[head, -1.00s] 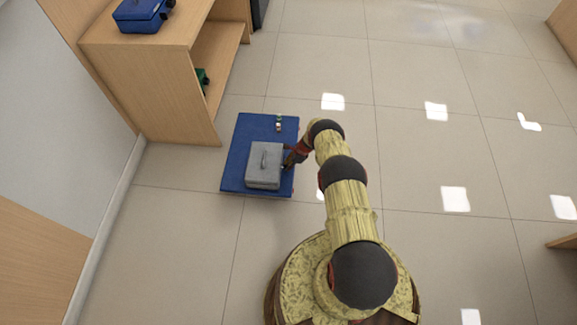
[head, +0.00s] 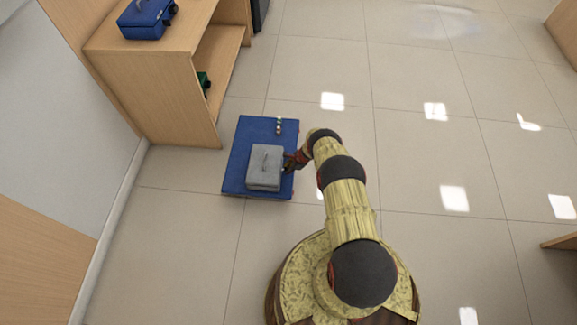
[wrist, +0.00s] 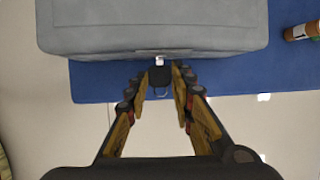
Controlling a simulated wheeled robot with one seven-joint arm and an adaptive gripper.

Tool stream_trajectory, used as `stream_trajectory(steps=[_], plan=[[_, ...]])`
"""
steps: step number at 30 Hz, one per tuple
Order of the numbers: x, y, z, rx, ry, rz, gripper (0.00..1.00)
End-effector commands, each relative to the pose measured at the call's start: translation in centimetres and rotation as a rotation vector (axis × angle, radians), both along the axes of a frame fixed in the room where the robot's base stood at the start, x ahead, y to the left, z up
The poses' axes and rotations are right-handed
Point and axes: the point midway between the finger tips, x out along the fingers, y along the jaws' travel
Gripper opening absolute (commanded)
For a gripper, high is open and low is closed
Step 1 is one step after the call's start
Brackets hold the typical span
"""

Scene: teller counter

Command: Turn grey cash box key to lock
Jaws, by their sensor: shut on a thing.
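The grey cash box (head: 264,167) sits closed on a blue platform (head: 232,186), with a handle on its lid. In the wrist view the cash box (wrist: 150,28) fills the top. The key (wrist: 159,77) has a dark head and a small ring, and it stands at the lock on the box's near side. My gripper (wrist: 164,72) is shut on the key's head, one finger on each side. In the head view my gripper (head: 290,163) is at the box's right side, and the key is hidden there.
Small cylindrical items (head: 279,126) stand at the platform's back; one orange-brown roll (wrist: 300,32) shows in the wrist view. A wooden shelf unit (head: 165,95) holds a blue box (head: 147,20) on top and a green thing (head: 203,84) inside. Open tiled floor lies to the right.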

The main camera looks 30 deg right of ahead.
Motion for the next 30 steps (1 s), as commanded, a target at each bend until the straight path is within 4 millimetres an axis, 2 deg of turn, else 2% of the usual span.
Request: stream_trajectory(steps=[1, 3, 16, 30], plan=[[-0.29, 0.18, 0.64, -0.013, -0.019, -0.002, 0.0], [-0.39, 0.23, 0.69, -0.036, -0.053, -0.002, 0.0], [-0.76, 0.52, 0.08, -0.152, -0.228, -0.002, 0.0], [-0.81, 0.65, -0.26, -0.209, -0.316, 0.001, 0.0]])
